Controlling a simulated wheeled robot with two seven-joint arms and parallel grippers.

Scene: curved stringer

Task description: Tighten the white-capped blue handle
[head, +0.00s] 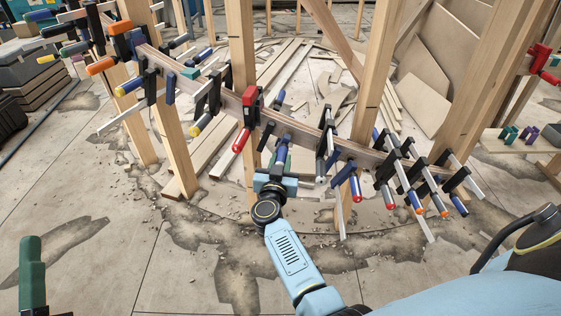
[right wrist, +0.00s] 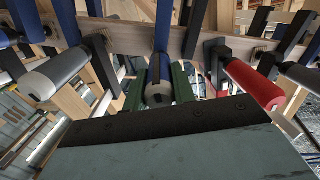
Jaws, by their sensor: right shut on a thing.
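The blue handle with a whitish cap (right wrist: 160,93) hangs from a clamp on the curved wooden stringer. In the right wrist view it points toward the camera, between the green fingers of my right gripper (right wrist: 161,88). In the head view the blue handle (head: 282,153) sits just above my right gripper (head: 277,176), which is shut on its lower end. The fingers hide part of the handle. A dark green finger-like part, seemingly my left gripper (head: 32,270), shows at the lower left edge, away from the stringer. Its opening cannot be made out.
The stringer (head: 227,97) runs diagonally between wooden posts. A red-handled clamp (head: 242,139) is left of the held handle; several clamps crowd its right. Open floor lies in front.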

